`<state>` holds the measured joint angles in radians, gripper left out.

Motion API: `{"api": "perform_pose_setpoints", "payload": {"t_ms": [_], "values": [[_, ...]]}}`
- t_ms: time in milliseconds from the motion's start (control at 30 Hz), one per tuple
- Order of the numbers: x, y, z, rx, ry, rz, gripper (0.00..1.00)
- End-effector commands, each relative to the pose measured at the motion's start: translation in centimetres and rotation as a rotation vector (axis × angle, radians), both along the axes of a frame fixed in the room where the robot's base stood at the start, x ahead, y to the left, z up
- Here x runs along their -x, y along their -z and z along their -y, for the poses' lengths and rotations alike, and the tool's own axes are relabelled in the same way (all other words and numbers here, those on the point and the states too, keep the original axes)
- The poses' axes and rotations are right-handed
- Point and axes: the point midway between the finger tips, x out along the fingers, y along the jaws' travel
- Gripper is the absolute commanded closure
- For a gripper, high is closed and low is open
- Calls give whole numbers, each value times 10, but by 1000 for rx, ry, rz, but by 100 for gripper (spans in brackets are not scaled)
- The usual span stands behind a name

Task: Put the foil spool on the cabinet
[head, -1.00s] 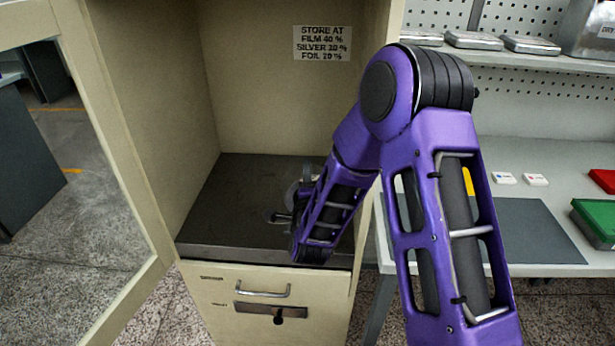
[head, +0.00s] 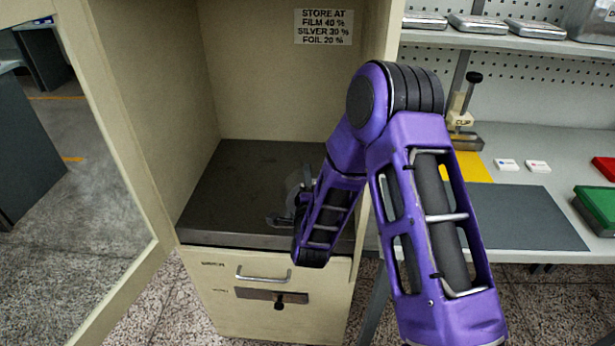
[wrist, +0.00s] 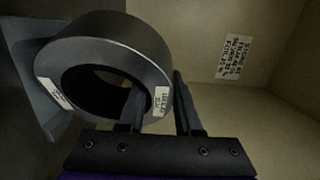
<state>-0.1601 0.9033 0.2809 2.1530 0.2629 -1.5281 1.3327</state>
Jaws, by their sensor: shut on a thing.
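The cabinet (head: 225,205) is beige with a dark flat surface above a drawer, open at the front. My gripper (wrist: 158,105) is inside it, mostly hidden behind my purple arm in the head view. It is shut on the wall of a thick grey ring-shaped spool (wrist: 95,50), one finger inside the hole and one outside. The spool carries small white labels, too small to read surely.
A notice (head: 323,27) on the cabinet's back wall lists film, silver and foil percentages. The cabinet's side walls stand close around the arm. A workbench (head: 575,160) at right bears a grey mat (head: 510,215), a green box (head: 598,208) and a clamp-like stand (head: 462,115). The dark surface's left part is clear.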

Motion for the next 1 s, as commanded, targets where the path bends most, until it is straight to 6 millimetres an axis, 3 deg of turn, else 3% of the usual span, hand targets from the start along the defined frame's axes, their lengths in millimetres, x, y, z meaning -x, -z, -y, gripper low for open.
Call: {"api": "perform_pose_setpoints", "payload": {"t_ms": [33, 67, 200, 600, 1000], "values": [[-1, -1, 0, -2, 1, 8, 100], [0, 1, 0, 0, 0, 0, 62], [0, 1, 0, 0, 0, 0, 37], [0, -5, 0, 0, 0, -1, 37], [82, 0, 5, 0, -3, -4, 37]]}}
